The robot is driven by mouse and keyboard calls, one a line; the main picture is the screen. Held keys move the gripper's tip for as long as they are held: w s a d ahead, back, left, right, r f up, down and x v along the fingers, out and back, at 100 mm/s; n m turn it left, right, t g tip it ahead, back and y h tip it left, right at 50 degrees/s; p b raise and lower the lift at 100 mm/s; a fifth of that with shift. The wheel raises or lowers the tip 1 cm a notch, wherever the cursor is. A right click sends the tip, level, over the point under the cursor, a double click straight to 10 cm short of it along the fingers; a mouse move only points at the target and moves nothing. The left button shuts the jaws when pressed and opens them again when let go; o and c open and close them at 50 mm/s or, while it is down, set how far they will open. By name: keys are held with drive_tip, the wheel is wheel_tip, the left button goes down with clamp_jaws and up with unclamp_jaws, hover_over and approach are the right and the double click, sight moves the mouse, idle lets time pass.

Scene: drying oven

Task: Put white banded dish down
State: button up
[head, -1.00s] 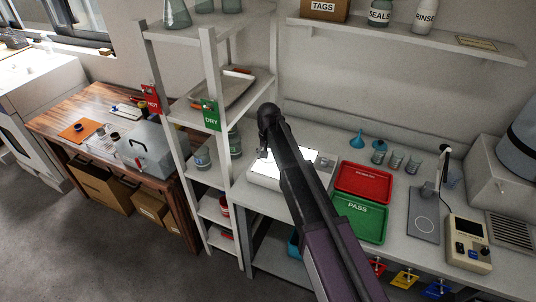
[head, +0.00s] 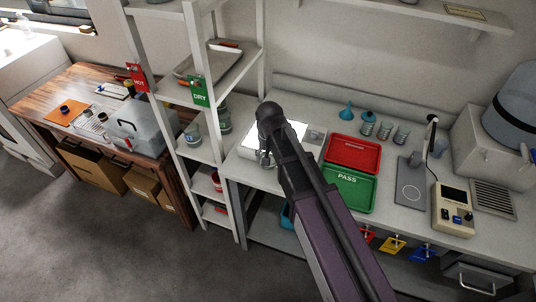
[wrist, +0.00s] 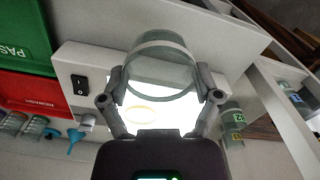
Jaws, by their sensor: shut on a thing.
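The white banded dish (wrist: 160,62) is a clear, greenish round glass piece with a pale band, in the upper middle of the wrist view. My gripper (wrist: 161,84) is shut on it, one finger on each side. In the head view my gripper (head: 266,158) is at the left front of the white light box (head: 249,156), and the arm hides most of the dish. The wrist view shows the box's lit panel (wrist: 175,110) behind the dish. I cannot tell the gap between dish and panel.
Red tray (head: 353,153) and green PASS tray (head: 348,189) lie right of the light box. The shelf rack (head: 226,180) stands close on the left. Blue funnels and small glasses (head: 384,131) stand behind the trays. A thin amber ring (wrist: 140,113) shows against the lit panel.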

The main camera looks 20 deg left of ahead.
idle(0.8)
drive_tip(key=shift+m, duration=0.3)
drive_tip(key=w+d+f+b, duration=0.1)
drive_tip(key=w+d, duration=0.1)
drive_tip(key=d, duration=0.8)
drive_tip(key=w+d+f+b, duration=0.1)
drive_tip(key=d+f+b, duration=0.1)
drive_tip(key=d, duration=0.8)
drive_tip(key=w+d+f+b, duration=0.1)
drive_tip(key=w+d, duration=0.1)
drive_tip(key=d, duration=0.7)
drive_tip(key=shift+w+d+f+b, duration=0.3)
drive_tip(key=shift+d+f+b, duration=0.1)
drive_tip(key=b, duration=0.1)
hover_over(352, 157)
drive_tip(key=shift+w+d+f, duration=0.1)
drive_tip(key=shift+f, duration=0.6)
